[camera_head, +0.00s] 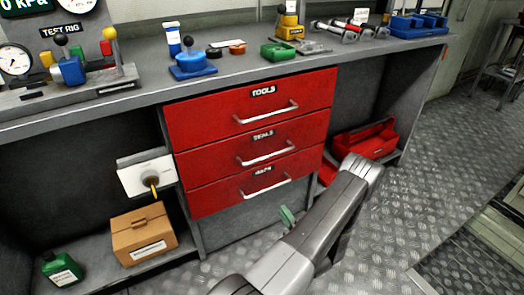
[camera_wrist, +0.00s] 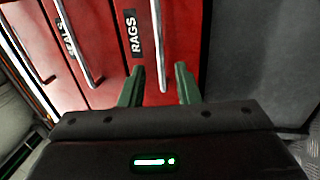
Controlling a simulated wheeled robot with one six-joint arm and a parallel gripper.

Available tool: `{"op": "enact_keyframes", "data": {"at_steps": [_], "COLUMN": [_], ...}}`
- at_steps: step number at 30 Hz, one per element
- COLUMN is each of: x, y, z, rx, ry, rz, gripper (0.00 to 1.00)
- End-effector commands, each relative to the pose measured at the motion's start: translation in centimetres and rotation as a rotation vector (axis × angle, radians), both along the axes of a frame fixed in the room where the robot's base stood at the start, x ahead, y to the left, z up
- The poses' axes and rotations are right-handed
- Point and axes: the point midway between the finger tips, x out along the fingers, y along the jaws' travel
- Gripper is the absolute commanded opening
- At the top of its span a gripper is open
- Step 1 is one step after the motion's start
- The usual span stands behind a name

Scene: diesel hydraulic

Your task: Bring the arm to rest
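My gripper (camera_wrist: 160,68) has two green fingers set apart, with a clear gap between them. In the wrist view they point at the red RAGS drawer (camera_wrist: 118,50), and its metal handle (camera_wrist: 157,30) lines up with the gap. I cannot tell whether the fingers touch or straddle the handle. All three red drawers look shut.
The workbench (camera_head: 130,97) carries a test rig and several hydraulic parts. A red toolbox (camera_head: 366,139) is on the right lower shelf. A cardboard box (camera_head: 143,236) and a green container (camera_head: 62,269) are at lower left.

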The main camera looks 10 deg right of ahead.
Motion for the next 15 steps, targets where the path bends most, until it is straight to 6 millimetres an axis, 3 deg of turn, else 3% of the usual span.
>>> {"op": "enact_keyframes", "data": {"at_steps": [15], "x": [8.8], "y": [3.3], "z": [1.8], "rx": [-0.002], "ry": [-0.002], "rz": [0.005], "gripper": [0.29]}}
